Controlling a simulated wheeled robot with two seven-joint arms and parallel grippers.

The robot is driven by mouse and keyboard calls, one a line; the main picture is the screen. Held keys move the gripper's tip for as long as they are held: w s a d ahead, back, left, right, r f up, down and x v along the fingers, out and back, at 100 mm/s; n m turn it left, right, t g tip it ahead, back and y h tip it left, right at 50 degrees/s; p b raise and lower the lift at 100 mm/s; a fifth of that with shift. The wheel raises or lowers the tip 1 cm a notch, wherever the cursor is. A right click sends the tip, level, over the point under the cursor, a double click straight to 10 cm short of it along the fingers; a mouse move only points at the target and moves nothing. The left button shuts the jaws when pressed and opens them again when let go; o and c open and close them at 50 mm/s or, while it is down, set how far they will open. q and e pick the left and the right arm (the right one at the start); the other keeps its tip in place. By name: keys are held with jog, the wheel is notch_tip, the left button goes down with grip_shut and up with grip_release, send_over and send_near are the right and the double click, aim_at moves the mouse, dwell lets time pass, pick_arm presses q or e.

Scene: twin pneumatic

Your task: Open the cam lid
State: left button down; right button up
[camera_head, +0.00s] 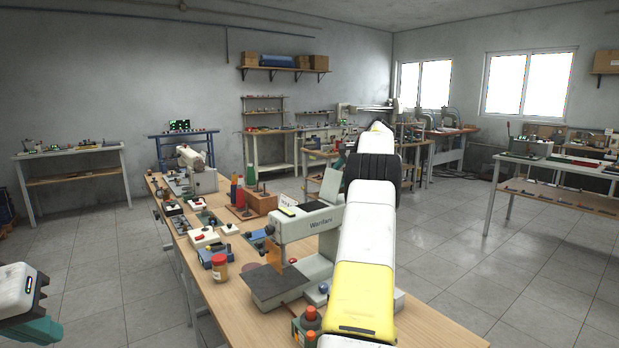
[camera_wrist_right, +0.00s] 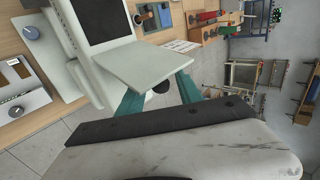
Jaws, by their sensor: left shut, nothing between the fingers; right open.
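The grey sewing machine (camera_head: 318,222) stands on the wooden bench. The cam lid (camera_head: 331,184) is a pale flat panel that stands raised and tilted on top of the machine, partly hidden by my right arm. In the right wrist view, the lid (camera_wrist_right: 145,72) is a light plate beside a dark recess (camera_wrist_right: 100,18) in the machine's body. My right gripper (camera_wrist_right: 158,88) is open; its teal fingers are beside and partly behind the lid's edge, and contact cannot be told. My left gripper (camera_head: 32,331) is shut and empty, away from the bench at lower left.

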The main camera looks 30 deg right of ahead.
jog(key=v, duration=0.7)
jog(key=shift+s+r, duration=0.25)
jog(key=shift+r, duration=0.05)
jog(key=shift+s, duration=0.1)
